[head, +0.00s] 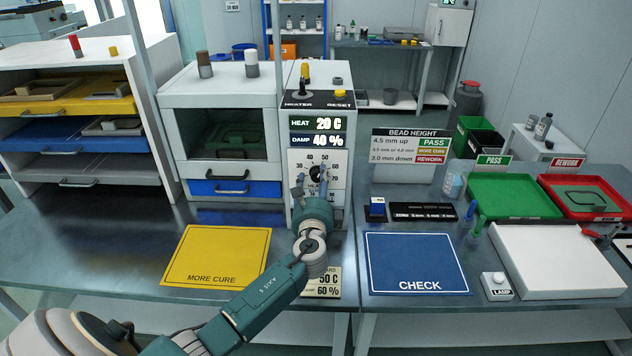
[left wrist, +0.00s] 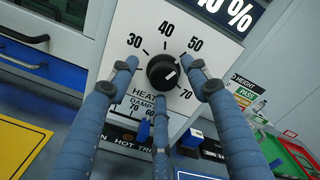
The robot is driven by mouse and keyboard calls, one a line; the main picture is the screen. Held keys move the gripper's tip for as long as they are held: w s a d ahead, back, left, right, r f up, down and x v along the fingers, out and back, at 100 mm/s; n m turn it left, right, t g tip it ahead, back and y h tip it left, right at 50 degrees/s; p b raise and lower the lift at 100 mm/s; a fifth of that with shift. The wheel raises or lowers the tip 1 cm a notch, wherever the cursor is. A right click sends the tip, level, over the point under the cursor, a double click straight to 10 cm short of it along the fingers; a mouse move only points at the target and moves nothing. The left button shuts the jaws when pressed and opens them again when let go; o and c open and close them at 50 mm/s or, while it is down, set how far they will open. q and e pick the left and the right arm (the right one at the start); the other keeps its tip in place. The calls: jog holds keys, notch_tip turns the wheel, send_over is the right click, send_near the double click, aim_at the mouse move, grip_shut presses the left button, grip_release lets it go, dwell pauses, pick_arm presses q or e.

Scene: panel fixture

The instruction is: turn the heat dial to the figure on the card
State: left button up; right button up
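The heat dial is a round black knob (left wrist: 163,72) on a white panel, with figures from 30 to 70 visible around it. In the head view the dial (head: 317,173) is partly covered by my left gripper (head: 312,186). In the left wrist view, the left gripper's fingers (left wrist: 160,68) are spread around the knob, with gaps at its sides. A small pale mark shows on the knob's right side. The heat display (head: 318,123) reads 20 C. The card (head: 322,292), partly hidden by my left wrist, shows 50 C and 60 %. My right gripper is not in view.
The damp display (head: 317,140) reads 40 %. A heater switch (head: 301,91) and a yellow reset button (head: 338,94) sit on top. A yellow mat (head: 215,255) and a blue mat (head: 415,262) lie either side of my left arm. Trays and a lamp button stand at right.

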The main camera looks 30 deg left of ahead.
pick_arm(q)
jog(key=shift+s+d, duration=0.15)
jog(key=shift+d, duration=0.1)
jog(key=v, duration=1.1)
jog(key=shift+s, duration=0.35)
